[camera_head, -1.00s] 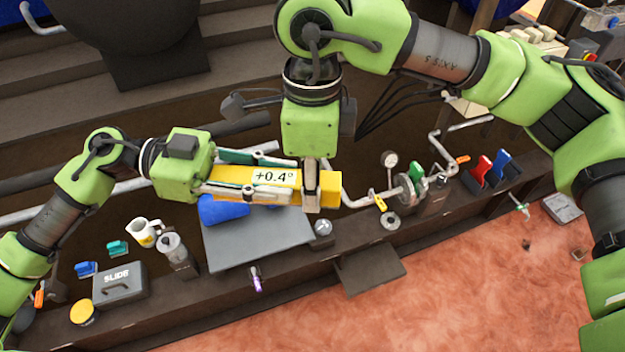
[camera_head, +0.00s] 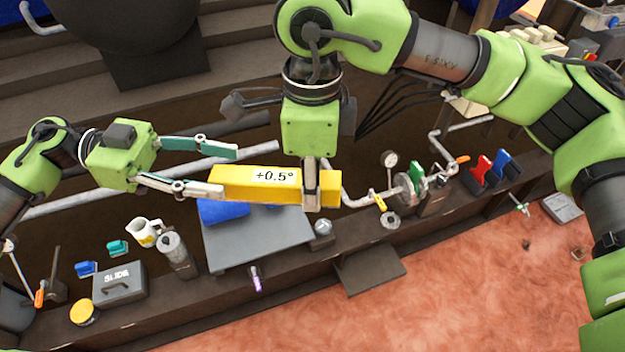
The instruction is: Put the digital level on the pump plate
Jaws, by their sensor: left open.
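The digital level (camera_head: 240,180) is a long yellow bar whose display reads +0.5°. It hangs nearly level above the bench. My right gripper (camera_head: 311,190) points down and is shut on the level near its right end. My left gripper (camera_head: 228,171) is open at the level's left end, its fingers spread. Its lower fingertip is close to the bar's end; I cannot tell whether they touch. A flat grey plate (camera_head: 255,243), seemingly the pump plate, lies on the bench below the level. The level and a blue object hide part of its far edge.
The blue object (camera_head: 222,211) is at the plate's far left. A grinder-like jar (camera_head: 176,252), a white mug (camera_head: 145,232) and a grey SLIDE box (camera_head: 119,284) stand left of it. A purple-tipped tool (camera_head: 256,280) is at the front edge. Pipes and a gauge (camera_head: 389,160) are to the right.

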